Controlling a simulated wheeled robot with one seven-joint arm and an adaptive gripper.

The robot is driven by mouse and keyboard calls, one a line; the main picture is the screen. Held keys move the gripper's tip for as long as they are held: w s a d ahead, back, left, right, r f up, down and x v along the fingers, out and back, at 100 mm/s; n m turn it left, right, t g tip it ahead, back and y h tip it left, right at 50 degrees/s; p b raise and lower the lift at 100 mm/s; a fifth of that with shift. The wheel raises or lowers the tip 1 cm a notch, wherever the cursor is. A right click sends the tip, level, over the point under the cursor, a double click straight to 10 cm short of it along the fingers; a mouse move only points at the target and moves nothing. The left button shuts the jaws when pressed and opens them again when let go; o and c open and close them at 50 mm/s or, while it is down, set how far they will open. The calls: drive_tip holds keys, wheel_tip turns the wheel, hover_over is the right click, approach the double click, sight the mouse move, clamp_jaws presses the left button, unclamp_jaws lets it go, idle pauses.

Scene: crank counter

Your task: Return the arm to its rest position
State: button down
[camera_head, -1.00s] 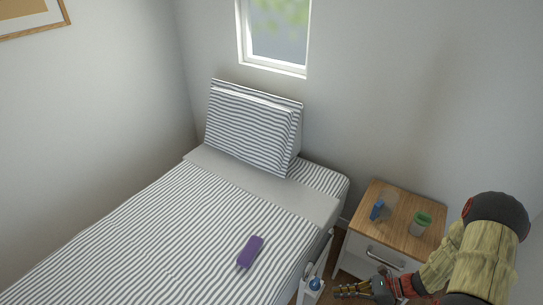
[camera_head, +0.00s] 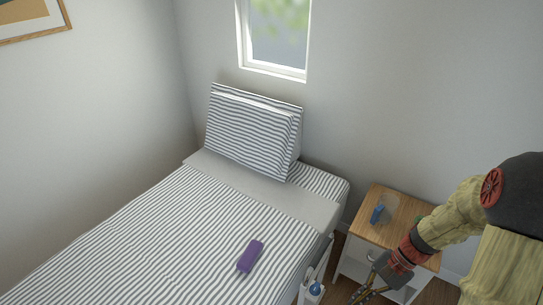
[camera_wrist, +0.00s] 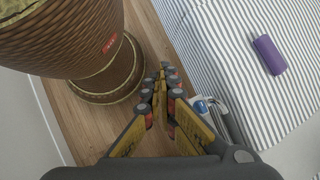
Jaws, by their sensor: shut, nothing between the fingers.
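My gripper (camera_head: 364,296) hangs at the lower right in the head view, in front of the nightstand (camera_head: 359,224) and to the right of the bed. Its fingers point down and to the left. In the wrist view my gripper (camera_wrist: 165,72) shows its fingers drawn together at the tips, with nothing between them. Wooden floor lies beneath it. My arm covers the right part of the nightstand and most of a green-lidded cup there.
A striped bed (camera_head: 150,235) fills the left, with a purple object (camera_head: 250,256) on it. A blue item (camera_head: 377,214) and a clear cup (camera_head: 390,205) stand on the nightstand. A white holder (camera_head: 312,292) with a blue-topped item is beside the bed. Bare floor (camera_wrist: 150,35) shows.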

drive_tip(key=s+a+r+n+t+h, duration=0.2)
drive_tip(key=r+n, duration=0.1)
drive_tip(key=r, duration=0.6)
drive_tip(key=s+a+r+n+t+h, duration=0.2)
drive_tip(key=r+n+t, duration=0.1)
drive_tip(key=r, duration=0.6)
drive_tip(key=s+a+r+n+t+h, duration=0.2)
drive_tip(key=r+n+t, duration=0.1)
drive_tip(key=r, duration=0.5)
drive_tip(key=shift+s+r+n+h, duration=0.3)
drive_tip(key=shift+s+r+n, duration=0.1)
drive_tip(key=shift+n, duration=0.5)
